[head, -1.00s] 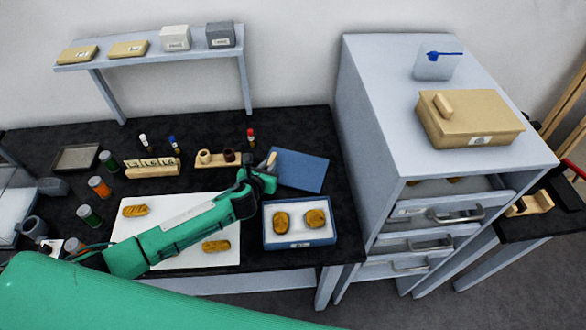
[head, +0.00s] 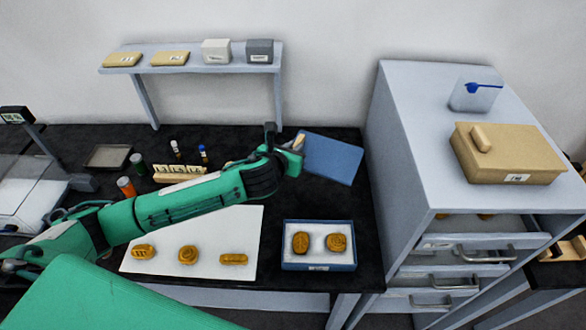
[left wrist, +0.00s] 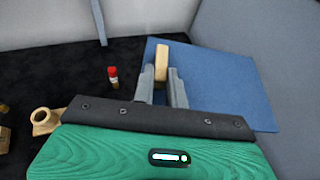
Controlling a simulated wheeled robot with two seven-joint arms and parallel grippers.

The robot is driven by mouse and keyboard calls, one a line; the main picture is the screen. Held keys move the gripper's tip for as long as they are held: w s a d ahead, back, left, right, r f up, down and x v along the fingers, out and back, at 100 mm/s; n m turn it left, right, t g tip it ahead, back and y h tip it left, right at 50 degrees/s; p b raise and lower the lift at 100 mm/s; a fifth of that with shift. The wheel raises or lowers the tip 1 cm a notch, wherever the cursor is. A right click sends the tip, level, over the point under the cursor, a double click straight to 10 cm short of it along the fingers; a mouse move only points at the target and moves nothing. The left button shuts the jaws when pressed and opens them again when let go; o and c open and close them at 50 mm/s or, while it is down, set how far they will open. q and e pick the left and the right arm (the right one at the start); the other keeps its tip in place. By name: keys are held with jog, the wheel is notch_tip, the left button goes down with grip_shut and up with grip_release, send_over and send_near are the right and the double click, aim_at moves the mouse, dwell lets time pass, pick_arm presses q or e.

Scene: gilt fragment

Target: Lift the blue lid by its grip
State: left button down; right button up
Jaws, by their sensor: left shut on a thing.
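The blue lid (head: 333,158) is a flat blue panel with a small wooden grip (head: 300,142) near its left edge. My left gripper (head: 296,147) is shut on this grip. The lid appears raised above the black table, to the left of the cabinet. In the left wrist view, the fingers (left wrist: 161,82) close on both sides of the wooden grip (left wrist: 161,62), and the lid (left wrist: 215,95) spreads out beyond them. My right gripper is not in view.
An open blue box (head: 318,267) with two golden pieces stands on the table in front of the lid. A white sheet (head: 205,268) with three golden pieces lies to its left. The grey cabinet (head: 400,160) rises close on the right. A shelf (head: 190,68) stands behind.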

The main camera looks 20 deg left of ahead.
pick_arm(q)
notch_tip(320, 180, up, 4)
jog(key=shift+r, duration=0.45)
notch_tip(320, 180, up, 6)
jog(key=p, duration=0.7)
jog(key=shift+f, duration=0.15)
jog(key=shift+f, duration=0.1)
